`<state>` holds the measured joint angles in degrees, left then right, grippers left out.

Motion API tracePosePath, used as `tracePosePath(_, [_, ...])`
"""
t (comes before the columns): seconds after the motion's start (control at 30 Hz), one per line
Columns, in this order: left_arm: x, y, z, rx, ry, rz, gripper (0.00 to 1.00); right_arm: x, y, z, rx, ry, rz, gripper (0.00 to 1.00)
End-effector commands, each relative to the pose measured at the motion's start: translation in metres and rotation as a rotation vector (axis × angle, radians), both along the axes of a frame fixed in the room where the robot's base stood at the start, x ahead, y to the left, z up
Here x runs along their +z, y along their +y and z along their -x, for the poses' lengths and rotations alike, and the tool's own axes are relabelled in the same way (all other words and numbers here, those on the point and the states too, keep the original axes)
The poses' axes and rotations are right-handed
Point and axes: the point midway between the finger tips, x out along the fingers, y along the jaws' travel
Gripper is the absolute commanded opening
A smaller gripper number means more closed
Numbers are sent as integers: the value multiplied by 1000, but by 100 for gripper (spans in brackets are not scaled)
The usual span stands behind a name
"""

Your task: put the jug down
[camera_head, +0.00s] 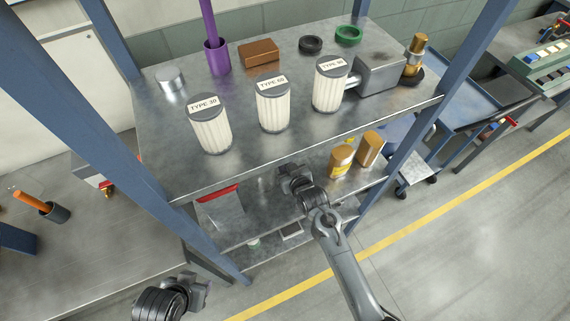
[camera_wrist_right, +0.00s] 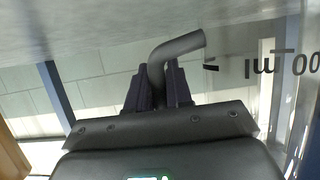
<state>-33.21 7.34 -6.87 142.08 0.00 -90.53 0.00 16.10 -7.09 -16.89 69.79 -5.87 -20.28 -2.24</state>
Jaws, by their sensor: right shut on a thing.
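My right gripper (camera_wrist_right: 159,78) is shut on a grey bent bar (camera_wrist_right: 178,46) in the right wrist view. The bar looks like the handle of the jug. A clear wall with dark measuring marks and lettering (camera_wrist_right: 285,66), apparently the jug, stands at the right of that view and is cut off by the frame. In the head view my right gripper (camera_head: 288,174) is at the front edge of the upper shelf, and the jug is hidden there. My left gripper (camera_head: 200,289) is at the lower left, away from the shelves; its jaws are not clear.
The upper metal shelf (camera_head: 165,135) bears several white filters (camera_head: 272,105) and a grey pump (camera_head: 385,75). Blue posts (camera_head: 415,125) flank the rack.

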Motion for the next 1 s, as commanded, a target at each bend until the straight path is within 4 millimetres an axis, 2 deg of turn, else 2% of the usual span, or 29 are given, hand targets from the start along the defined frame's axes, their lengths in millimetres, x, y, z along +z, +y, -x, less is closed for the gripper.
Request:
tracePosePath(0.97, [-6, -2, 0, 5, -1, 9, 43, -10, 0, 0, 0, -1, 0, 0])
tracePosePath(1.0, [-5, -2, 0, 5, 0, 8, 43, -9, 0, 0, 0, -2, -1, 26])
